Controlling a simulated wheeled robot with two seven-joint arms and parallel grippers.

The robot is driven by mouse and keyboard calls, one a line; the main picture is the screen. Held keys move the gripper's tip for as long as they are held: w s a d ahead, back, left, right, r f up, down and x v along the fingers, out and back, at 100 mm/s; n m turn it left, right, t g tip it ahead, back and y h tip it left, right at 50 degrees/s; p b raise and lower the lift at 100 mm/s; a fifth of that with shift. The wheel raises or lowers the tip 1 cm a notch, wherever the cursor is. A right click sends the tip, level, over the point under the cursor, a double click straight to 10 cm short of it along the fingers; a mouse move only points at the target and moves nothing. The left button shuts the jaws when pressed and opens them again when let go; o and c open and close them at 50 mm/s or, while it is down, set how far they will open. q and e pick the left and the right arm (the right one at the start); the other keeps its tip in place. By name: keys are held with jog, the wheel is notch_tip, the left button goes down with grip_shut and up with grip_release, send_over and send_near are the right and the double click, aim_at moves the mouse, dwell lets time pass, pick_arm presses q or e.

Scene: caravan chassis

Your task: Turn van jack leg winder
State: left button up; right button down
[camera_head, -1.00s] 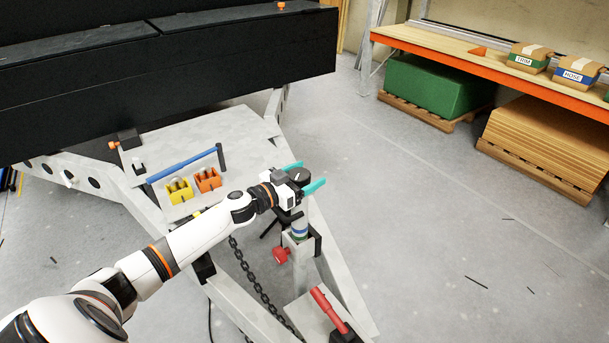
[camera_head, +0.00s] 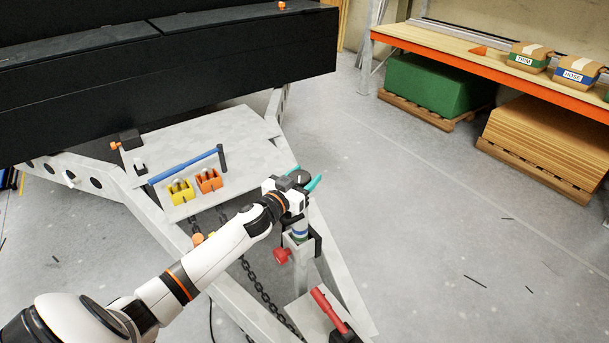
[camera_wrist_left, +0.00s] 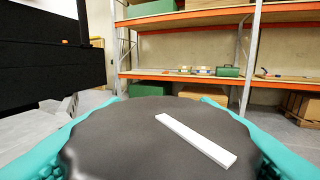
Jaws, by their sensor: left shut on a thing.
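The jack leg (camera_head: 300,229) stands upright in a clamp on the grey chassis frame, with blue and green bands on its tube. Its round dark winder top (camera_wrist_left: 150,138) carries a white bar mark and fills the lower part of the left wrist view. My left gripper (camera_head: 306,181) has teal fingers on both sides of this top and is shut on it. In the head view the gripper body hides most of the winder. In the wrist view the white mark slants down to the right. My right gripper is not in view.
A red knob (camera_head: 281,256) sits beside the clamp, and a red lever (camera_head: 326,308) lies nearer on the frame. A chain (camera_head: 258,283) hangs inside the frame. Yellow (camera_head: 181,192) and orange (camera_head: 209,181) blocks stand on the plate behind. The floor to the right is mostly clear.

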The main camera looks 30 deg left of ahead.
pick_arm(q)
jog(key=n+y+b, duration=0.1)
jog(key=n+y, duration=0.1)
jog(key=y, duration=0.1)
jog(key=shift+f, duration=0.15)
jog(key=n+y+b, duration=0.1)
jog(key=y+b, duration=0.1)
jog(key=n+g+y+b, duration=0.1)
jog(key=y+b, duration=0.1)
jog(key=a+n+g+y+b, duration=0.1)
jog(key=n+y+b, duration=0.1)
jog(key=shift+s+f, duration=0.1)
jog(key=shift+n+g+y+b, duration=0.4)
jog(key=shift+n+y+b, duration=0.15)
jog(key=shift+b, duration=0.3)
jog(key=shift+a+r+y+b, duration=0.1)
jog(key=shift+r+y+b, duration=0.2)
jog(key=shift+y, duration=0.15)
jog(key=o, duration=1)
jog(key=shift+c, duration=0.2)
jog(key=shift+s+f, duration=0.1)
